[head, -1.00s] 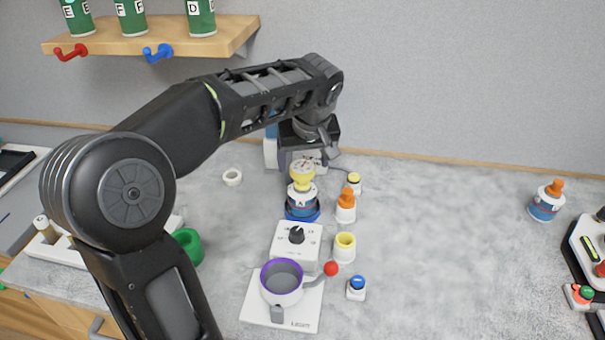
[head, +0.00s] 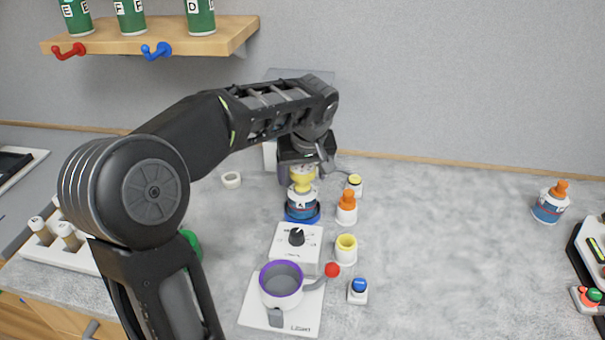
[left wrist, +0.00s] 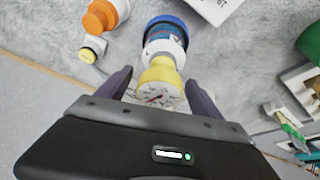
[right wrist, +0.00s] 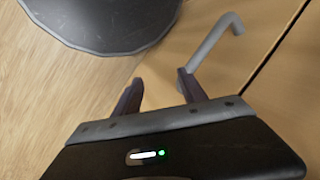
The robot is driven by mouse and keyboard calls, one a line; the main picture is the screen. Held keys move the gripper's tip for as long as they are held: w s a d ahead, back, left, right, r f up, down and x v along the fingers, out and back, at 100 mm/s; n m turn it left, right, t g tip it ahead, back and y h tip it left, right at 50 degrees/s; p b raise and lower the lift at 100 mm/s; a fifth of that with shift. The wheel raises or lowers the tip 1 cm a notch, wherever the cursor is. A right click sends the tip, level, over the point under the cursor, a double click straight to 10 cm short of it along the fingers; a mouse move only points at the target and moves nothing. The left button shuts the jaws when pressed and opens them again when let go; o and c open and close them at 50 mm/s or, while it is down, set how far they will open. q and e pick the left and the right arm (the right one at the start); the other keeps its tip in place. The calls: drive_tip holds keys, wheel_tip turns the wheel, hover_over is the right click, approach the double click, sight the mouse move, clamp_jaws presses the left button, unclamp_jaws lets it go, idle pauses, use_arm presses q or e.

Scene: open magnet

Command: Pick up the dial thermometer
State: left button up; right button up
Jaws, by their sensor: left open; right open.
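The dial thermometer (left wrist: 160,93) has a round white face and a yellow body. It sits on top of a white and blue bottle (head: 303,203) standing in a blue ring-shaped base. In the head view its yellow part (head: 302,182) shows just under my left gripper (head: 305,165), which hides the dial face. In the left wrist view my left gripper (left wrist: 158,79) is open, with a finger on either side of the thermometer; I cannot tell whether they touch it. My right gripper (right wrist: 160,78) is open and empty, low beside a wooden cabinet front.
A white dial box (head: 285,248) and a purple-rimmed pot (head: 281,291) are in front.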

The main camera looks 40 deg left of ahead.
use_arm(q)
drive_tip(key=shift+c, duration=0.2)
clamp_jaws()
wheel_tip(320, 180, up, 10)
drive_tip(key=shift+r, duration=0.1)
idle(1.0)
idle(0.5)
